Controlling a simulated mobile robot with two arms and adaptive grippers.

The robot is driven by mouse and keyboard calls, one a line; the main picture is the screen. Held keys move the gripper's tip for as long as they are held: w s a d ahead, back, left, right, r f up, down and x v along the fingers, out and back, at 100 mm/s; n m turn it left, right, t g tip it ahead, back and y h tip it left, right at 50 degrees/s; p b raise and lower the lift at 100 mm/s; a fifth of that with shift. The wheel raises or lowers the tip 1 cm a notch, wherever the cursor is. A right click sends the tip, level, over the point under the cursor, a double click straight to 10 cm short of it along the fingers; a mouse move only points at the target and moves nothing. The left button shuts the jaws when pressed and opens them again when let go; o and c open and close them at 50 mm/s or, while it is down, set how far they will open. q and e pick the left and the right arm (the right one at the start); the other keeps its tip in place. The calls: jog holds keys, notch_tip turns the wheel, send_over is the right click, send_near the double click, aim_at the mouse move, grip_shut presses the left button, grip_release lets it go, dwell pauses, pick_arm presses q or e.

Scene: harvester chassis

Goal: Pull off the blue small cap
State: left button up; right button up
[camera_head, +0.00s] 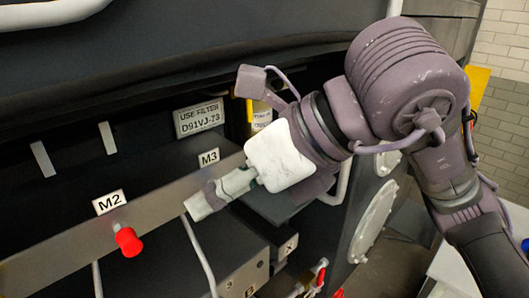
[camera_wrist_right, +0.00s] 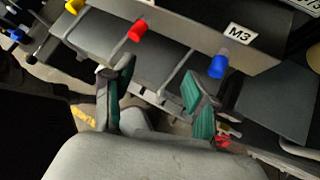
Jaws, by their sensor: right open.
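The small blue cap (camera_wrist_right: 218,66) shows in the right wrist view. It sits on the metal rail just below the M3 label (camera_wrist_right: 240,33). In the head view the cap is hidden behind my right gripper (camera_head: 208,198), which is in front of the rail below M3. In the wrist view my right gripper (camera_wrist_right: 160,95) is open, with green pads on its two fingers and nothing between them. The blue cap is above and to the right of the right-hand finger, outside the gap. My left gripper is in neither view.
A red cap (camera_head: 128,241) sits on the rail by the M2 label (camera_head: 110,202). A yellow cap (camera_wrist_right: 74,6) is farther left in the wrist view. Thin hoses run down below the caps. A dark overhang (camera_head: 200,50) spans the top of the opening.

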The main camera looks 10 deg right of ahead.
jog(key=w+d+r+m+t+h, duration=0.2)
jog(key=w+d+t+h, duration=0.1)
jog(key=d+h, duration=0.15)
jog(key=shift+y, duration=0.45)
jog(key=p+x, duration=0.2)
jog(key=x, duration=0.4)
jog(key=p+x, duration=0.2)
jog(key=x, duration=0.4)
jog(key=shift+w+d+r, duration=0.15)
jog(key=shift+w+r, duration=0.1)
jog(key=shift+w, duration=0.15)
jog(key=shift+x, duration=0.8)
grip_shut()
jog(key=shift+s+f, duration=0.1)
